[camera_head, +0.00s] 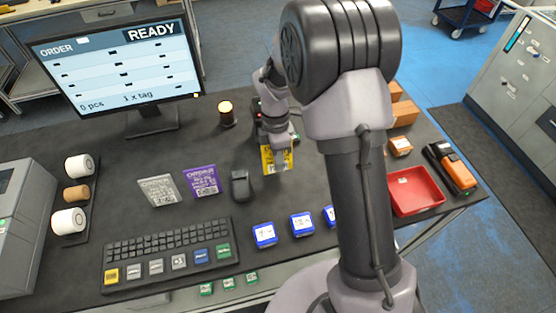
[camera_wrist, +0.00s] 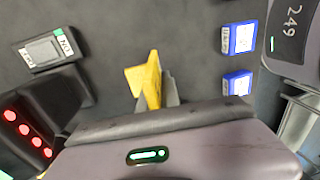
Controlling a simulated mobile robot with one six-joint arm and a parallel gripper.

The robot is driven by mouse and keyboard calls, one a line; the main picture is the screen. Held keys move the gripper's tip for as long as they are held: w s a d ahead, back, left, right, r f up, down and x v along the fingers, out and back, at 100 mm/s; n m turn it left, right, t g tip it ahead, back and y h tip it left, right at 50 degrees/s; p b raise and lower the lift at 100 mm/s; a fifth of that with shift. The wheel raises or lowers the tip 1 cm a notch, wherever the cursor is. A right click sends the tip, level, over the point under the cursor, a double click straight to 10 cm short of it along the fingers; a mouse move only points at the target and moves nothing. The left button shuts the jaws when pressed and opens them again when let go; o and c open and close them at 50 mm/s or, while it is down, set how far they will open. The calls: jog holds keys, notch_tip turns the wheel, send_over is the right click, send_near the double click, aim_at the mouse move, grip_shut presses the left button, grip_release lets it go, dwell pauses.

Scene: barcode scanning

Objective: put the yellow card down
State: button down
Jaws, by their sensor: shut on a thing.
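The yellow card (camera_head: 277,161) with dark print is in my gripper (camera_head: 277,142), over the middle of the dark table in the head view. In the wrist view the card (camera_wrist: 147,80) stands out edge-on from between the fingers of my gripper (camera_wrist: 160,98). My gripper is shut on it. I cannot tell whether its lower edge touches the table. A white-grey card (camera_head: 159,190) and a purple card (camera_head: 202,181) are to the left of it.
A black mouse-like object (camera_head: 240,186) is left of the yellow card, and a keyboard (camera_head: 168,250) is in front. Blue boxes (camera_head: 264,235) stand near the front edge. A red tray (camera_head: 415,190) is at right.

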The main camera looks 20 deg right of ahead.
jog(key=shift+w+d+f, duration=0.1)
jog(key=shift+w+d, duration=0.1)
jog(key=shift+w, duration=0.4)
jog(key=shift+w+d+f, duration=0.1)
jog(key=shift+w+d, duration=0.05)
jog(key=shift+w, duration=0.45)
jog(key=f+b, duration=0.1)
jog(key=f, duration=0.1)
jog(key=w+f+b, duration=0.1)
jog(key=shift+d+f, duration=0.1)
jog(key=shift+f, duration=0.25)
jog(key=shift+r, duration=0.15)
jog(key=c, duration=1.6)
grip_release()
jog(key=shift+o, duration=0.2)
